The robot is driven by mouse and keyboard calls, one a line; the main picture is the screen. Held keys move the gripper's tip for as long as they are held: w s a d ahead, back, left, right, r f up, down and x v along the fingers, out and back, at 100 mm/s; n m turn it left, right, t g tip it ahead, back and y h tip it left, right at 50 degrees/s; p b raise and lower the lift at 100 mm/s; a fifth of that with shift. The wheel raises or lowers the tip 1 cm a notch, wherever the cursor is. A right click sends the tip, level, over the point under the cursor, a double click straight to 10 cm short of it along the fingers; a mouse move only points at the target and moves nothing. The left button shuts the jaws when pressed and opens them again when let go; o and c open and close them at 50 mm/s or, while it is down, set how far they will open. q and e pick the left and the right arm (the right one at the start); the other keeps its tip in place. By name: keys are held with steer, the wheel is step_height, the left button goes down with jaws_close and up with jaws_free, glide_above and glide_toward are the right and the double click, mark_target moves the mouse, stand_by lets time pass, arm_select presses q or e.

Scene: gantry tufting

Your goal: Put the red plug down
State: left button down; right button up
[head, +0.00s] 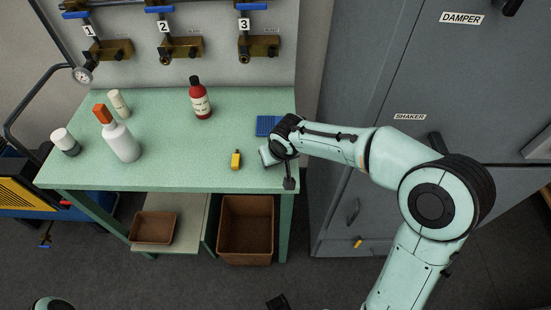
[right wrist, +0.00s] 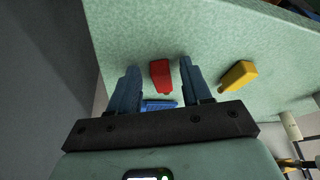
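The red plug (right wrist: 161,76) lies on the green bench top in the right wrist view, between the two fingers of my right gripper (right wrist: 158,82). A gap shows on each side of it, so the gripper is open around it and not touching it. In the head view my right gripper (head: 268,156) is low over the right end of the bench (head: 165,178), and the red plug is hidden there. The left gripper does not show.
A yellow plug (head: 236,160) lies left of my right gripper. A blue ribbed pad (head: 268,125) is just behind it. A red bottle (head: 201,100), an orange-capped white bottle (head: 122,143) and smaller containers stand further left. Brown bins (head: 246,229) sit below.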

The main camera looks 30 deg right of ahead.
steer(key=shift+r+p, duration=0.25)
steer(key=shift+p, duration=0.05)
steer(key=v, duration=1.1)
steer(key=shift+s+r+p, duration=0.2)
steer(key=shift+r+p, duration=0.15)
steer(key=shift+p, duration=0.1)
